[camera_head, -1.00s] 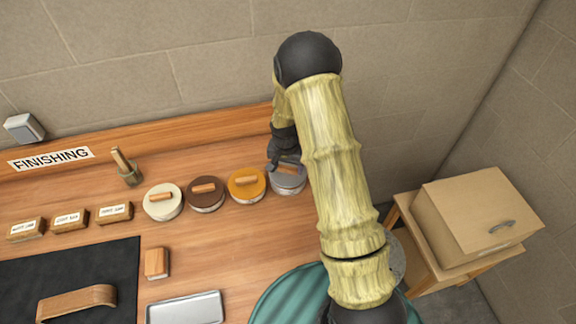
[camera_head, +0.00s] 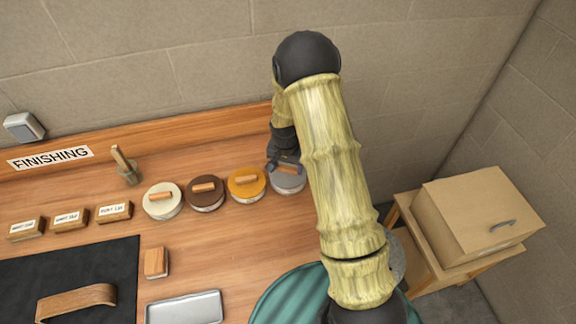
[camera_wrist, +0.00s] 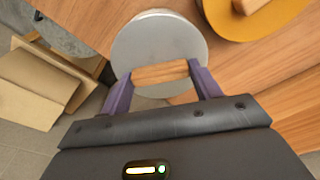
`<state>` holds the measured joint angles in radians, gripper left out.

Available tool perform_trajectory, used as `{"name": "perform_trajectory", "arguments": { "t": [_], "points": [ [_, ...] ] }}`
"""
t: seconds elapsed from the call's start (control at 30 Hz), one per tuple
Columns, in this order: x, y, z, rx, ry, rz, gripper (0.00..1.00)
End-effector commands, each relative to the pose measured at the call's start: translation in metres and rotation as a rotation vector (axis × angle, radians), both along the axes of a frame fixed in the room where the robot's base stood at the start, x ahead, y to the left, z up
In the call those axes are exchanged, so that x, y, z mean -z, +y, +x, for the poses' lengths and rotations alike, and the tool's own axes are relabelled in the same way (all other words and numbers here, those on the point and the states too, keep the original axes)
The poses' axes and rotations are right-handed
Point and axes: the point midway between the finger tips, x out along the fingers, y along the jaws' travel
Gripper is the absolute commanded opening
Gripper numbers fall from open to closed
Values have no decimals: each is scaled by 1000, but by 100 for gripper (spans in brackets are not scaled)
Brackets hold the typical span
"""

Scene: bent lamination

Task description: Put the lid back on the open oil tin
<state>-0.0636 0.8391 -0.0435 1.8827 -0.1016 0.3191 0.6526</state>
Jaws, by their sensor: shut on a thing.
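The grey lid (camera_head: 288,183) is at the right end of the row of round tins, at its tin; its wooden handle (camera_wrist: 160,72) shows in the wrist view. My gripper (camera_head: 286,165) is shut on this handle, with one purple finger at each end of it. The lid (camera_wrist: 160,42) looks level over the tin, whose side is mostly hidden beneath it. I cannot tell whether the lid is fully seated.
An orange-lidded tin (camera_head: 246,190) stands close to the left of the grey one, then a brown-lidded tin (camera_head: 205,198) and a cream-lidded tin (camera_head: 163,208). A wooden backboard (camera_head: 190,130) runs behind. A cardboard-coloured box (camera_head: 475,225) stands at the right.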

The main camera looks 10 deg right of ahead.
Motion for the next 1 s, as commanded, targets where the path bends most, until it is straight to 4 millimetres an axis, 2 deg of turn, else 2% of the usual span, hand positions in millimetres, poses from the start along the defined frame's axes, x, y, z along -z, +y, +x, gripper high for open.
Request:
{"name": "perform_trajectory", "arguments": {
  "t": [0.73,0.77,0.8,0.9,1.0],
  "points": [
    [1,-2,1,2,0,0,40],
    [1,-2,1,2,0,0,65],
    [1,-2,1,3,0,0,73],
    [1,-3,1,4,0,0,88],
    [1,-3,1,5,0,1,88]
  ]
}}
